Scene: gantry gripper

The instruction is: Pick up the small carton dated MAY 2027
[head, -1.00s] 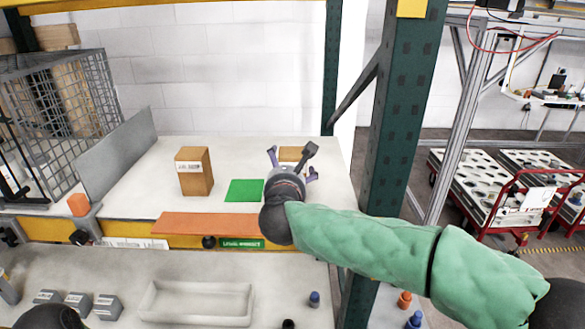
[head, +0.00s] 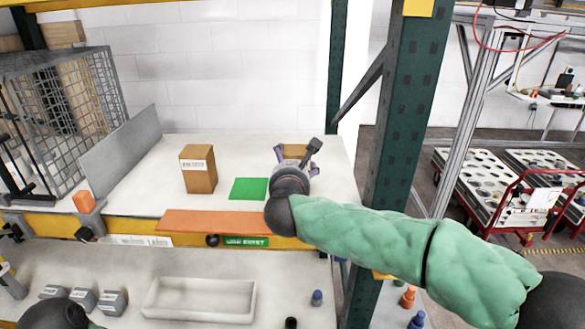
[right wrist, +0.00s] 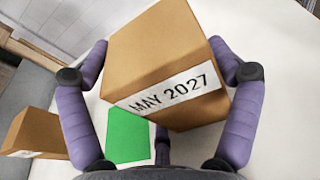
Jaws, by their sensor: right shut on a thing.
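The small brown carton with a white MAY 2027 label (right wrist: 160,62) sits between the fingers of my right gripper (right wrist: 165,75) in the right wrist view. The fingers press on its two sides. In the head view, only part of this carton (head: 297,149) shows behind my right gripper (head: 296,160), at the right of the upper shelf. I cannot tell whether it is clear of the shelf. My left gripper is not in view; only a dark part of my left arm shows at the bottom left.
A taller brown carton (head: 198,171) with a white label stands left of a green square (head: 249,188). An orange strip (head: 200,222) runs along the shelf front. A green upright post (head: 405,130) stands right of the shelf. An empty white tray (head: 199,301) lies below.

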